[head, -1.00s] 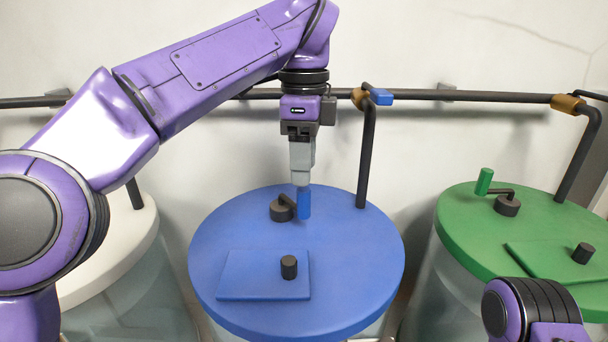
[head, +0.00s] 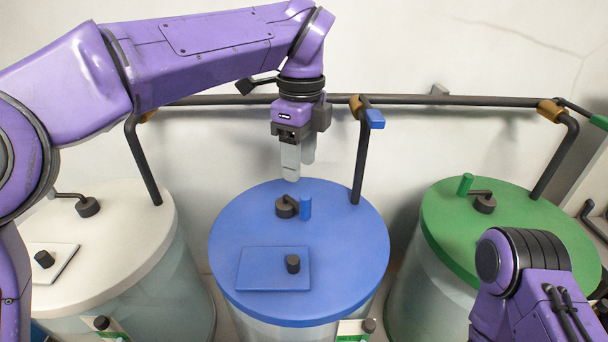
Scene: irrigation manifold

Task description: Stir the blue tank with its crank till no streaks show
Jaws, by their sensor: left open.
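The blue tank's round blue lid (head: 345,240) is in the middle of the head view. Its crank has a dark hub (head: 286,207) and a short blue upright handle (head: 305,208). A square blue hatch (head: 262,275) with a dark knob (head: 292,264) lies on the lid, shut. My left gripper (head: 299,170) is open and empty, pointing down above the far edge of the lid, apart from the crank handle. The lid hides most of the tank's inside, so I cannot tell whether streaks show. My right arm (head: 525,280) is at the lower right; its gripper is not in view.
A white-lidded tank (head: 125,240) stands on the left and a green-lidded tank (head: 500,230) on the right, each with its own crank. A dark pipe (head: 440,100) runs along the wall behind, with a blue valve handle (head: 374,118) near my left gripper.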

